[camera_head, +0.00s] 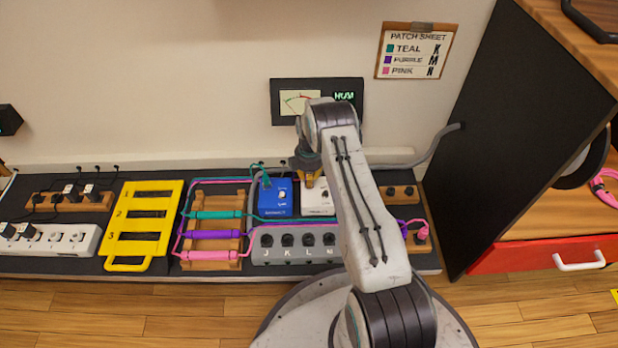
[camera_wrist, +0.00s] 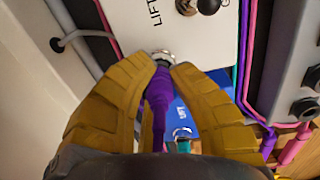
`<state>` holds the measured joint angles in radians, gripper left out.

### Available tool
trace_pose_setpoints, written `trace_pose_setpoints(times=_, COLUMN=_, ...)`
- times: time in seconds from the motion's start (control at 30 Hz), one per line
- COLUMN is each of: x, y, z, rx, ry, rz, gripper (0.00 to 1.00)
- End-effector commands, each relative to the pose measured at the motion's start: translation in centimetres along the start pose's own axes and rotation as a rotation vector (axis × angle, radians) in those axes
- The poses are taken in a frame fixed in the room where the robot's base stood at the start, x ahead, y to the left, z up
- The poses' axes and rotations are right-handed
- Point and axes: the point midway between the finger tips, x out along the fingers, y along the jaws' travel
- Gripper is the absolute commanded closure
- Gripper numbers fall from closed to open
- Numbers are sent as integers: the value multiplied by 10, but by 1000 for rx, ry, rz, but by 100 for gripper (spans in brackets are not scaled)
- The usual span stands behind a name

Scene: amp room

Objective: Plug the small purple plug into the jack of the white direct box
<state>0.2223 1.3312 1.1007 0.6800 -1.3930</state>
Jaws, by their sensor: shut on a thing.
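The white direct box (camera_head: 314,202) stands on the dark bench, partly hidden by my arm; its face fills the top of the wrist view (camera_wrist: 135,18). My gripper (camera_head: 308,178) is over the box's back edge. In the wrist view its yellow fingers (camera_wrist: 158,70) are shut on the small purple plug (camera_wrist: 157,92). The plug's front end is at the silver jack (camera_wrist: 163,56) on the box's side, lined up with it. I cannot tell how deep the plug sits in the jack. A purple cable runs back from the plug between the fingers.
A blue box (camera_head: 275,197) with a teal plug stands beside the white one. A grey jack strip (camera_head: 293,253) is in front. Teal, purple and pink cables cross a wooden rack (camera_head: 212,266). A grey cable (camera_wrist: 72,38) runs near the fingers. A black cabinet (camera_head: 530,120) is at right.

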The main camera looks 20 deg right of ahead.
Motion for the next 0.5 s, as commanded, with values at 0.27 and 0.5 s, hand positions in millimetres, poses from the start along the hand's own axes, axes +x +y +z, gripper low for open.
trace_pose_setpoints(times=0.27, x=0, y=0, z=0, rx=0, ry=0, rz=0, gripper=100)
trace_pose_setpoints(times=0.5, x=0, y=0, z=0, rx=0, ry=0, rz=0, gripper=77)
